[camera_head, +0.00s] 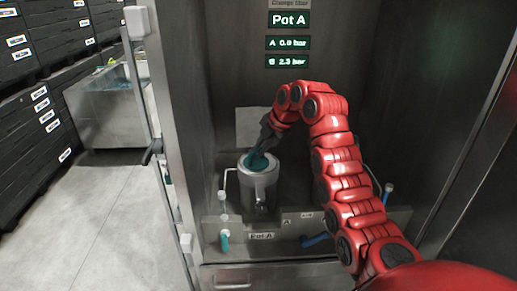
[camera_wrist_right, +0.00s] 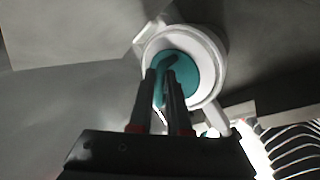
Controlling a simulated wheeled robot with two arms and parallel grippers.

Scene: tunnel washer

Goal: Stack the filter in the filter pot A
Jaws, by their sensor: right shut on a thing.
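Filter pot A (camera_head: 259,186) is a grey metal cylinder with an open top, standing in the cabinet behind a panel labelled "Pot A". The teal filter (camera_head: 258,162) shows at the mouth of the pot, inside its rim. My right gripper (camera_head: 268,146) reaches down to it from above and is shut on the filter. In the right wrist view the gripper's two fingers (camera_wrist_right: 166,82) are close together on the dark teal handle of the filter (camera_wrist_right: 202,75), which lies within the pot's pale round rim (camera_wrist_right: 219,60). How deep the filter sits is hidden. My left gripper is not in view.
A display (camera_head: 290,20) reads "Pot A" on the cabinet's back wall. Pipes and valves with teal (camera_head: 225,238) and blue (camera_head: 315,240) parts flank the pot. The open cabinet door edge (camera_head: 165,130) stands at left. Black crates (camera_head: 40,100) and clear floor lie beyond.

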